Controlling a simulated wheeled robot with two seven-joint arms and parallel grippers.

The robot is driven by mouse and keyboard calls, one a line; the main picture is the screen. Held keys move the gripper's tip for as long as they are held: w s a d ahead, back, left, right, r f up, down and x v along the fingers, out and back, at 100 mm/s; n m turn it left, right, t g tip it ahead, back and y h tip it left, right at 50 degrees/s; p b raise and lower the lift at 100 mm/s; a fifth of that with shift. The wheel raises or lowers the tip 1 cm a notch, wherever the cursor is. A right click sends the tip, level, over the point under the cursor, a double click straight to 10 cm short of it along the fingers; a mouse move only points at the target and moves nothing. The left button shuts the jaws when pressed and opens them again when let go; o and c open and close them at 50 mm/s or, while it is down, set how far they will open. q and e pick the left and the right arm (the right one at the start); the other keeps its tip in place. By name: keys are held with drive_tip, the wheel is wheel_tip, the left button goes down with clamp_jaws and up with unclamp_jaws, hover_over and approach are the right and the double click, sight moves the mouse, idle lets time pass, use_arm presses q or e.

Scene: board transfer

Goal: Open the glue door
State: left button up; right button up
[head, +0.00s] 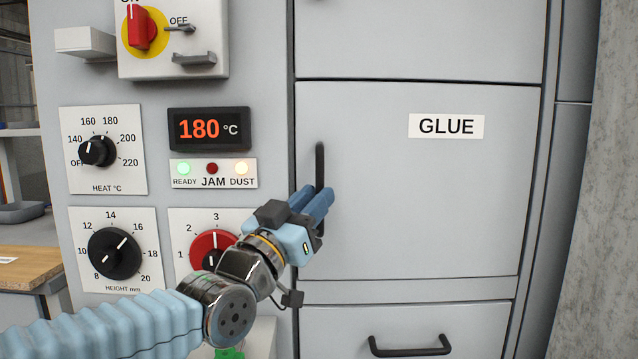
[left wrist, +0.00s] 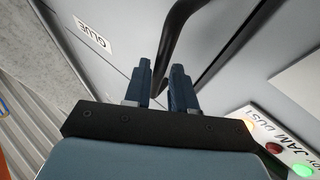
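The glue door (head: 420,200) is a grey panel with a GLUE label (head: 446,126), and it sits flush in the machine front. Its black vertical bar handle (head: 320,165) is on the door's left side. My left gripper (head: 313,201) is at the lower half of this handle and hides part of it. In the left wrist view, the two blue fingers (left wrist: 162,85) stand apart. The handle (left wrist: 172,45) runs down into the gap between them. I cannot tell whether either finger touches it. My right gripper is not in view.
Left of the door is a control panel with a heat knob (head: 97,151), a height knob (head: 114,253), a red knob (head: 212,250) and a 180 °C display (head: 208,128). A lower drawer has a black handle (head: 410,347). A concrete wall (head: 603,220) stands at the right.

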use_arm(q)
drive_tip(key=shift+x, duration=1.1)
drive_tip(key=shift+c, duration=0.3)
clamp_jaws()
